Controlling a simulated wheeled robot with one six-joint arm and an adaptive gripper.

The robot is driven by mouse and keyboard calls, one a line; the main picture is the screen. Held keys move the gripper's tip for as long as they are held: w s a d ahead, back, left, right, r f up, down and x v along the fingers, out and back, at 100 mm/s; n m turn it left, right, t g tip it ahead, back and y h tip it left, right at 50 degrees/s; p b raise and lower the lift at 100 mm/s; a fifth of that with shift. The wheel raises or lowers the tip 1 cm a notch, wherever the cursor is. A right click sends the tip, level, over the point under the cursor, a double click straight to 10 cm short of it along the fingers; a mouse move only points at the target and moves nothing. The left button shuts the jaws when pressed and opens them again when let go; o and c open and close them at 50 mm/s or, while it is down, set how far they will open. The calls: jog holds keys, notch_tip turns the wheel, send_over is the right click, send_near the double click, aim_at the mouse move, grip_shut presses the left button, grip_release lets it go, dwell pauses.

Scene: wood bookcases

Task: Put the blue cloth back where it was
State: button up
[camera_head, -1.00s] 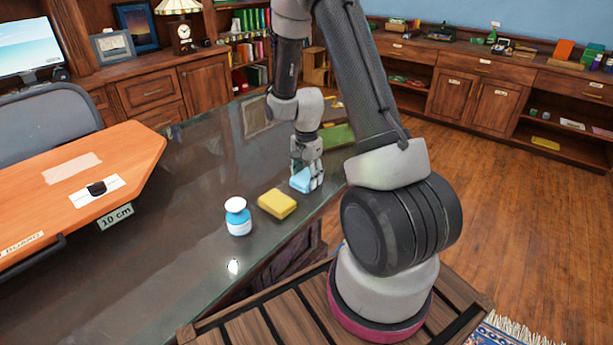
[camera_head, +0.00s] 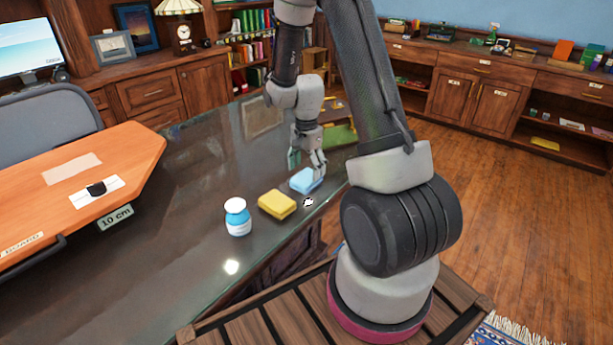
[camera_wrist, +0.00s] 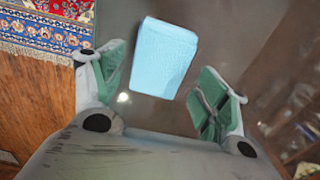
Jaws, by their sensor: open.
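The blue cloth (camera_head: 306,180) is a light blue folded block lying on the dark glossy tabletop (camera_head: 190,220), near its right edge. My gripper (camera_head: 307,166) is open just above and behind it in the head view. In the wrist view the blue cloth (camera_wrist: 163,57) lies beyond and between the two spread green-padded fingers of my gripper (camera_wrist: 160,90), with clear gaps on both sides. Nothing is held.
A yellow sponge-like block (camera_head: 277,204) lies left of the cloth, and a blue and white bottle (camera_head: 237,216) stands further left. A green flat item (camera_head: 338,135) lies behind my gripper. An orange board (camera_head: 75,175) is at the left.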

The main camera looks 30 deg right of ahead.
notch_tip(320, 180, up, 8)
notch_tip(320, 180, up, 13)
jog(key=n+t, duration=0.2)
jog(key=n, duration=0.3)
send_over(307, 176)
jog(key=s+a, duration=0.3)
jog(key=s, duration=0.5)
jog(key=s+a+r+n+t, duration=0.1)
jog(key=s+r+n, duration=0.2)
jog(key=s, duration=0.5)
jog(key=s+a+r+n+t, duration=0.1)
jog(key=s+r+n, duration=0.3)
jog(key=s+n, duration=0.2)
jog(key=shift+s+a, duration=0.2)
jog(key=shift+s, duration=0.75)
jog(key=shift+r, duration=0.1)
